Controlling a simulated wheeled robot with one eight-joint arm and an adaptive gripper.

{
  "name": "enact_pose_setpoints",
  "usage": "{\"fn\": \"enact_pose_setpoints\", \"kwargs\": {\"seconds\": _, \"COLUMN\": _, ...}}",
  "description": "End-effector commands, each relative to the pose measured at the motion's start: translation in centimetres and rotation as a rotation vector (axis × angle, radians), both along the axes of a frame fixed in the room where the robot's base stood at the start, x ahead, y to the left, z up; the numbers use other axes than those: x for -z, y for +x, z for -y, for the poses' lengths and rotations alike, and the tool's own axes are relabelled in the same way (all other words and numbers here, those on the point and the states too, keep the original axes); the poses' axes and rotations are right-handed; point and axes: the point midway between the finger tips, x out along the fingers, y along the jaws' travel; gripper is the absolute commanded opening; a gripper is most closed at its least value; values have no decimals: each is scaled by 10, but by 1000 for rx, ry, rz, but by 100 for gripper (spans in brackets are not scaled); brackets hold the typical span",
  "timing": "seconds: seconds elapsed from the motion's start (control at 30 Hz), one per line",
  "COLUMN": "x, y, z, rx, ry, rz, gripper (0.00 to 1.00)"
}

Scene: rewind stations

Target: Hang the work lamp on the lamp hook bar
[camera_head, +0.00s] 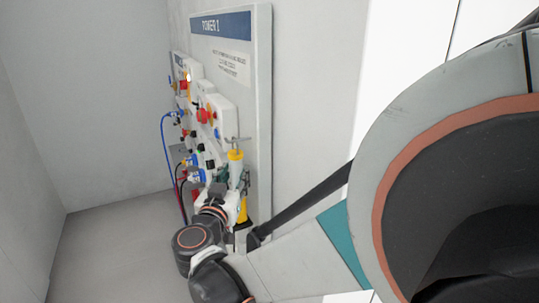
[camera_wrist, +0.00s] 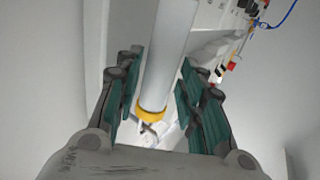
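The work lamp (camera_wrist: 168,55) is a pale cylinder with a yellow collar at one end. A thin metal bar with a hook (camera_head: 237,140), apparently the lamp hook bar, shows just above the collar. I cannot tell whether the lamp's hook touches the bar.
The white Tower 1 panel (camera_head: 259,100) stands upright by the wall. It carries red and yellow switches (camera_head: 206,114), sockets and a blue cable (camera_head: 163,140), close left of the lamp. The floor (camera_head: 110,240) at the left is clear. My arm covers the right side.

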Motion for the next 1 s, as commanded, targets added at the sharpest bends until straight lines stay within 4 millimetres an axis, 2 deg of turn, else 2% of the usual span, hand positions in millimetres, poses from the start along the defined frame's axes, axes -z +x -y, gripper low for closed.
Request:
{"fn": "enact_pose_setpoints", "kwargs": {"seconds": 0.37, "x": 0, "y": 0, "z": 0, "rx": 0, "ry": 1, "rz": -1, "gripper": 55}}
{"fn": "enact_pose_setpoints", "kwargs": {"seconds": 0.53, "x": -7, "y": -3, "z": -5, "rx": -1, "ry": 1, "rz": -1, "gripper": 55}}
{"fn": "enact_pose_setpoints", "kwargs": {"seconds": 0.6, "x": -12, "y": -7, "z": -12, "rx": -2, "ry": 1, "rz": -1, "gripper": 55}}
{"fn": "enact_pose_setpoints", "kwargs": {"seconds": 1.0, "x": -16, "y": -46, "z": -74, "rx": -7, "ry": 0, "rz": -1, "gripper": 55}}
